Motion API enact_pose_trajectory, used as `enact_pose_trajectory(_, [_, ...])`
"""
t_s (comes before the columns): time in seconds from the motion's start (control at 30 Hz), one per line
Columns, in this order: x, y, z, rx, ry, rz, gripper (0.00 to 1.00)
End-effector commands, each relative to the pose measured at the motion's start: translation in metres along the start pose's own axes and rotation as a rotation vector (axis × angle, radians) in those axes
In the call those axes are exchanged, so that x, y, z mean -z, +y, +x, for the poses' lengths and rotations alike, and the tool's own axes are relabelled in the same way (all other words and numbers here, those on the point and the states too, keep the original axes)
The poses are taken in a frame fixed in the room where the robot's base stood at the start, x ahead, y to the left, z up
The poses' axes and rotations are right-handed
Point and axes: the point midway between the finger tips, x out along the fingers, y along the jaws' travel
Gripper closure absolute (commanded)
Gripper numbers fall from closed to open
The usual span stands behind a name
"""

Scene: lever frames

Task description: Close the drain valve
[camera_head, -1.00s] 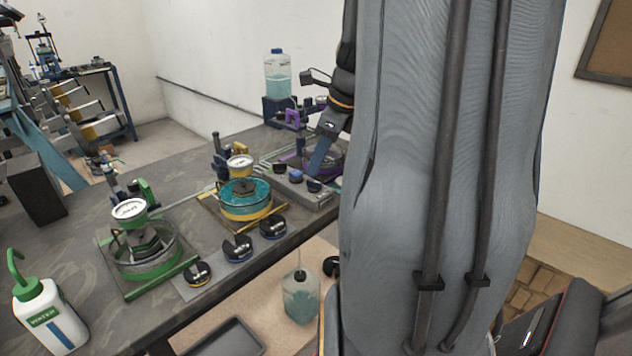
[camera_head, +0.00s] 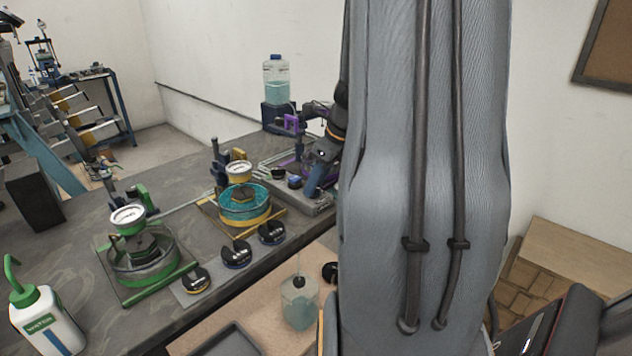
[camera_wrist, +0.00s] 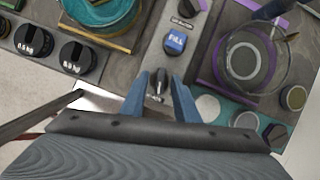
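In the wrist view, a small dark lever knob (camera_wrist: 157,87) stands on the grey valve panel, in line with the blue FILL knob (camera_wrist: 175,42) and a black knob (camera_wrist: 184,8). I cannot read a label on the lever knob; I take it as the drain valve. My gripper (camera_wrist: 159,79) is open, its two blue fingers on either side of this knob with visible gaps. In the head view, my gripper (camera_head: 315,181) is low over the panel's near end and hides this knob. The blue knob (camera_head: 294,182) shows beside it.
A purple-framed round vessel (camera_wrist: 247,58) stands close right of the fingers, with small round pots beside it. A clear bottle (camera_head: 277,80) stands behind the panel.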

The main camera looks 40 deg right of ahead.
Motion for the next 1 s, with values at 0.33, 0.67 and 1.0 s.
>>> enact_pose_trajectory(0.33, [0.0, 0.0, -0.0003, 0.0, 0.0, 0.0, 1.0])
enact_pose_trajectory(0.67, [-0.0003, -0.0005, -0.0011, -0.012, 0.0, -0.03, 1.0])
enact_pose_trajectory(1.0, [-0.0012, -0.0021, -0.0022, -0.095, -0.001, -0.224, 1.0])
